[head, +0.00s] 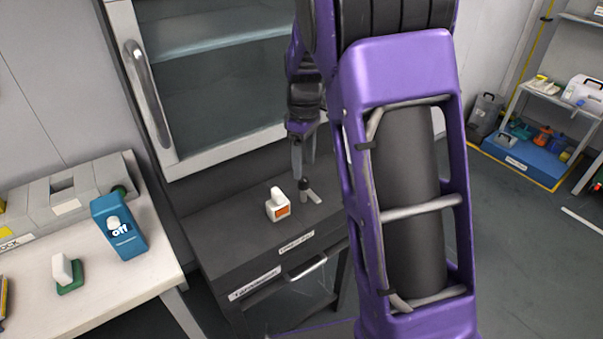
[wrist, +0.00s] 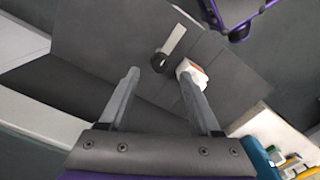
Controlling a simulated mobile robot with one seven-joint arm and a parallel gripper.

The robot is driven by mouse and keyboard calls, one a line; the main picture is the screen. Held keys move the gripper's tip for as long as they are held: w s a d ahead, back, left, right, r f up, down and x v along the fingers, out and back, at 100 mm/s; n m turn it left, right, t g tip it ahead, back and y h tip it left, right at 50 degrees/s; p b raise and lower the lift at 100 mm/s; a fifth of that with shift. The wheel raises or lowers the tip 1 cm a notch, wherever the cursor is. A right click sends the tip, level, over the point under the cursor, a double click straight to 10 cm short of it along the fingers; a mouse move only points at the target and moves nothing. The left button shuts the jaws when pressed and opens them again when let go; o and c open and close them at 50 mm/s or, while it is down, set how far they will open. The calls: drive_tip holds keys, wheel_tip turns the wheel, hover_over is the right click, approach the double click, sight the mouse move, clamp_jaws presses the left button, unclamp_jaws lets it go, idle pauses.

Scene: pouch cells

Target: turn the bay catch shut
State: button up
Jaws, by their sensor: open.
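The bay catch is a dark round knob with a pale grey lever (head: 313,196), on the dark top of a low cabinet. In the wrist view its lever (wrist: 173,40) points up and right from the knob, ahead of my fingertips. My gripper (head: 304,165) hangs just above the catch in the head view, jaws open and empty. In the wrist view my gripper (wrist: 160,73) has its fingers spread, with the knob showing between and just beyond the tips. I cannot tell the exact gap in height.
A small white block with an orange label (head: 278,208) stands close left of the catch; in the wrist view it sits by my right finger. A glass-fronted cabinet (head: 215,80) rises behind. A white table (head: 110,275) with a blue container (head: 119,226) is at left.

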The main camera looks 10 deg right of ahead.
sight(304, 179)
drive_tip(key=shift+f+b, duration=0.3)
drive_tip(key=shift+f, duration=2.05)
clamp_jaws()
